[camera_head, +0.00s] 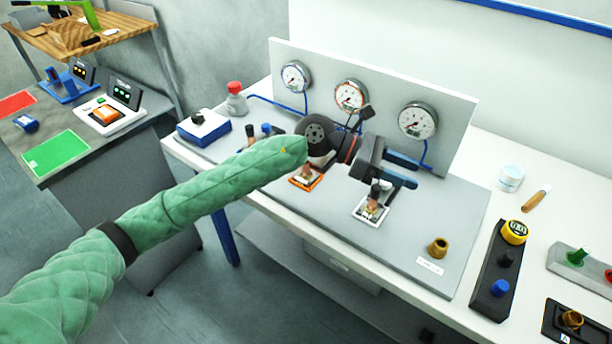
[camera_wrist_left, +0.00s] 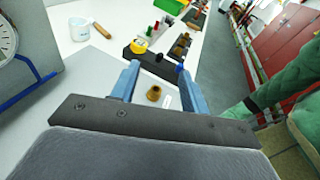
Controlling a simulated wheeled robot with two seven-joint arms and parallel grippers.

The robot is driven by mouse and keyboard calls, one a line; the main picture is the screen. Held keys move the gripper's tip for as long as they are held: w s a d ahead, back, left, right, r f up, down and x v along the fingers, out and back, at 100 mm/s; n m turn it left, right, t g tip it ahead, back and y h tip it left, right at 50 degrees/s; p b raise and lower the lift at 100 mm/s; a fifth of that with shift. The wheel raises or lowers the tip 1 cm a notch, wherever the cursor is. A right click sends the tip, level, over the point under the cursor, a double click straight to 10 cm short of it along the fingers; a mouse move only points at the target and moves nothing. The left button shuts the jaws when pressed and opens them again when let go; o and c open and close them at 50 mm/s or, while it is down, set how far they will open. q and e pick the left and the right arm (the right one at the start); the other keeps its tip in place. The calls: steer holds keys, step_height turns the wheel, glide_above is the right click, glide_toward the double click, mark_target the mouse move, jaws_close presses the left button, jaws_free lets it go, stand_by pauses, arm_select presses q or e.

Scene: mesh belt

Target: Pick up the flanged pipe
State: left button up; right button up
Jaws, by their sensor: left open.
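The brass-brown flanged pipe (camera_head: 437,247) stands upright near the front right of the grey board, beside a small white label. It also shows in the left wrist view (camera_wrist_left: 154,93), between the lines of the two fingers. My left gripper (camera_head: 418,176) is open and empty, with two blue fingers pointing right, above the board in front of the gauges. It is behind and to the left of the pipe, apart from it. In the left wrist view its fingers (camera_wrist_left: 158,68) are spread wide. My right gripper is not in view.
Gauges stand on an upright panel (camera_head: 460,110) behind the board. A black button box (camera_head: 490,272) with yellow and blue caps lies right of the pipe. A white cup (camera_head: 511,179) and a wooden-handled tool (camera_head: 536,199) lie behind. A similar brown part (camera_head: 572,319) sits in a black tray.

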arm_select(q)
step_height(320, 180, down, 4)
steer(key=w+a+m+y, duration=0.2)
steer(key=w+a+y, duration=0.1)
steer(key=y, duration=0.1)
steer(key=m+t+y, duration=0.3)
steer(key=t+y, duration=0.2)
steer(key=y, duration=0.6)
glide_toward(306, 171)
steer(key=shift+w+f, duration=0.5)
steer(key=shift+w, duration=0.05)
steer(key=shift+w+a+f, duration=0.1)
steer(key=shift+f+p, duration=0.45)
steer(key=shift+f, duration=0.6)
steer(key=shift+f+p, duration=0.25)
steer(key=shift+p, duration=0.15)
step_height(306, 171, down, 4)
steer(key=p, duration=0.2)
steer(key=shift+p, duration=0.35)
steer(key=shift+f, duration=0.45)
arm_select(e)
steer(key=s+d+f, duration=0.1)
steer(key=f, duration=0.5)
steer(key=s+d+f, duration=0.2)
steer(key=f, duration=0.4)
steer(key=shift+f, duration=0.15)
